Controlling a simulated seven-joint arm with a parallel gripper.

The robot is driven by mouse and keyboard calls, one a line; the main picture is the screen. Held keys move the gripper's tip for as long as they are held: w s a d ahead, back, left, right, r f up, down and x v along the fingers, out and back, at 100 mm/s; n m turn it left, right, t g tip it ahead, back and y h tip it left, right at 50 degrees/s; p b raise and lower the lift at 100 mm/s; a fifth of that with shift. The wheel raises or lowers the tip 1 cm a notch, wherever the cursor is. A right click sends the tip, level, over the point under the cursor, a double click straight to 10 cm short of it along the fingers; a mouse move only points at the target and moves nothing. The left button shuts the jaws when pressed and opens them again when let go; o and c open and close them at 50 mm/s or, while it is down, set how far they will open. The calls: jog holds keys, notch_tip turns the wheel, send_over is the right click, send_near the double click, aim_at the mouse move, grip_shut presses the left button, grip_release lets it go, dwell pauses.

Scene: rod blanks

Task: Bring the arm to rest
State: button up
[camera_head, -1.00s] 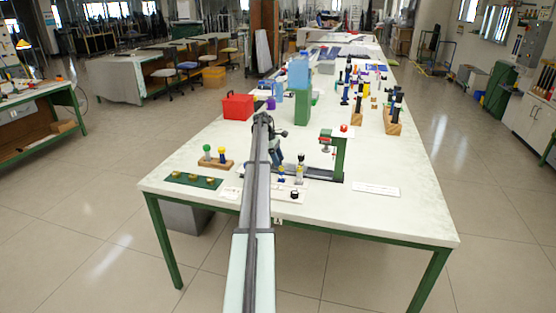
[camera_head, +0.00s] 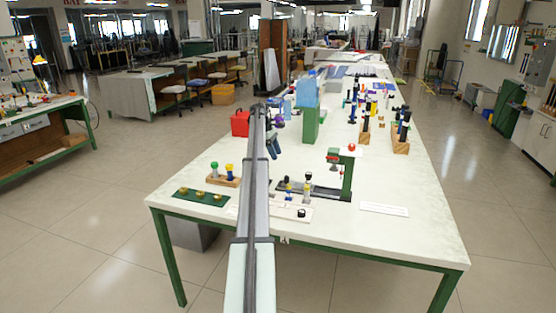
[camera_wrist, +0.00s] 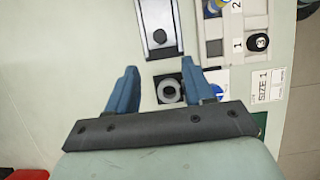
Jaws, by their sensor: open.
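My gripper shows in the wrist view (camera_wrist: 160,74) as two blue fingers set wide apart on a dark bar. It is open, with nothing held between the fingers. Beyond the gap lies a grey ring on a dark square (camera_wrist: 169,91). My long arm runs up the middle of that view and hides part of the table.
A red bin (camera_head: 240,124) stands left of my arm and a green block (camera_head: 311,124) right of it. Near the front are a dark green board (camera_head: 202,197), a wooden stand (camera_head: 222,181) and a white tray (camera_head: 291,211). The right front table is mostly clear.

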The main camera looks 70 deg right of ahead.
jog(key=shift+w+r, duration=0.1)
jog(key=shift+r, duration=0.15)
dwell(0.4)
